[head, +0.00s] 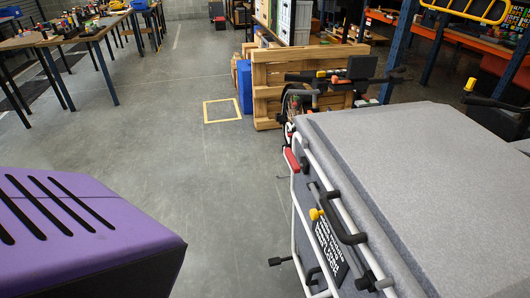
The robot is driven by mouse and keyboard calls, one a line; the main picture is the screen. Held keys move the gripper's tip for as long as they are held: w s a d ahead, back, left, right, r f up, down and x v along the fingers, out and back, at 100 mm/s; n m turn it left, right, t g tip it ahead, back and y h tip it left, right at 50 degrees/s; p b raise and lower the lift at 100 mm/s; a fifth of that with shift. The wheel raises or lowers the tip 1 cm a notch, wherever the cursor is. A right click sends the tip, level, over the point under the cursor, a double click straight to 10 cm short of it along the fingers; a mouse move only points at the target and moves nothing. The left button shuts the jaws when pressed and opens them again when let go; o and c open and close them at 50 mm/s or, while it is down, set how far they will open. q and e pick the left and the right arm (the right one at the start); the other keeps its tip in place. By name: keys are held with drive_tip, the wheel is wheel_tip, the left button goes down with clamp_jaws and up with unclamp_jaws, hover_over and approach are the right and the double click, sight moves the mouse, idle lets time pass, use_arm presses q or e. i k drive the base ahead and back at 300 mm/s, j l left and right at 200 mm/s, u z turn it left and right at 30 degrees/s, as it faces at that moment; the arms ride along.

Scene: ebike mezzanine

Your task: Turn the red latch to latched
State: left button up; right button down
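A small red part (291,160) shows at the far left corner of a grey-covered cargo bike (420,150), by its white tube frame. It may be the red latch; it is too small to tell its setting. A black handle (346,220) and a yellow knob (316,214) are on the bike's near side. Neither of my grippers is in view.
A purple slotted surface (120,235) fills the lower left; I cannot tell what it belongs to. Clear grey floor lies between it and the bike. A wooden pallet (275,75) stands behind the bike. Workbenches (75,38) with tools are at the back left.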

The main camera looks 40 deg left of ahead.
sight(296, 167)
drive_tip(key=u, duration=1)
